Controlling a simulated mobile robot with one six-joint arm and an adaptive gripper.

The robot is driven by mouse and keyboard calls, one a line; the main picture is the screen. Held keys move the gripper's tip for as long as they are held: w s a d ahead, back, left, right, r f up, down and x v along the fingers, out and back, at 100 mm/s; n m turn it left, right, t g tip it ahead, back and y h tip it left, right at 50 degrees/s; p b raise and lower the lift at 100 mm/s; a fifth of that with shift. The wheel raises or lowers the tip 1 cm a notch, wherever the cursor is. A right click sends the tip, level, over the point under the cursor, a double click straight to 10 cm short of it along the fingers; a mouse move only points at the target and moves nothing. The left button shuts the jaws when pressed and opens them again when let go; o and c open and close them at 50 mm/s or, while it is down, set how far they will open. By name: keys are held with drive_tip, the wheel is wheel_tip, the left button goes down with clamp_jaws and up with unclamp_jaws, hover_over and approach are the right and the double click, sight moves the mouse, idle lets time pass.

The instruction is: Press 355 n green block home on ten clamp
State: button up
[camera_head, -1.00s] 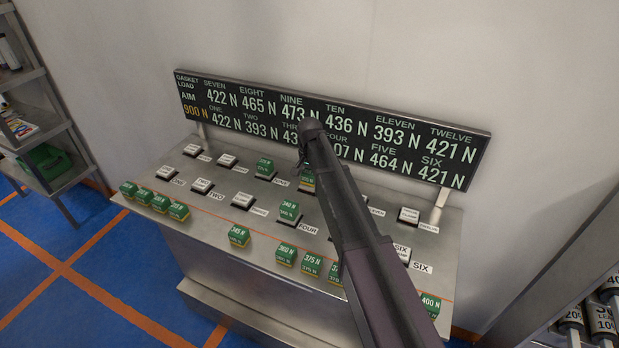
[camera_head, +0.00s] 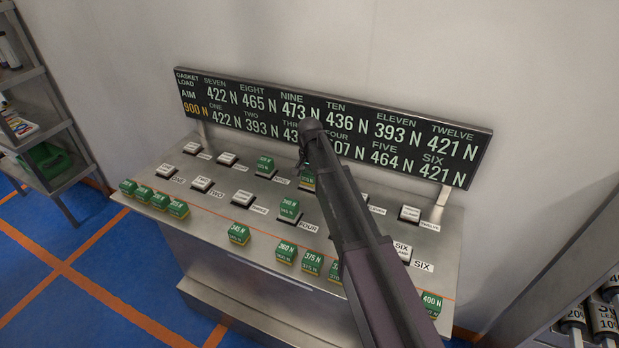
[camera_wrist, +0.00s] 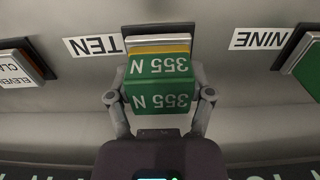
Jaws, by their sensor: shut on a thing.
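My gripper (camera_wrist: 160,97) is shut on the green 355 N block (camera_wrist: 158,92), with one finger on each side of it. In the wrist view the block's lettering is upside down and a yellow band shows along its far edge. The block is at the pale cap of the ten clamp (camera_wrist: 157,42), beside the TEN label (camera_wrist: 95,46). I cannot tell whether it is fully seated. In the head view only a bit of the block (camera_head: 307,181) shows, as my arm covers most of that spot.
Green blocks sit on clamp nine (camera_head: 265,165) and clamp four (camera_head: 289,208). Several more green blocks stand along the console's front edge, including the 345 N block (camera_head: 239,234). The load display (camera_head: 330,125) stands behind the clamps, reading 436 N for ten.

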drive_tip(key=shift+f, duration=0.2)
drive_tip(key=o, duration=1.1)
drive_tip(key=shift+o, duration=0.2)
drive_tip(key=shift+r, duration=0.25)
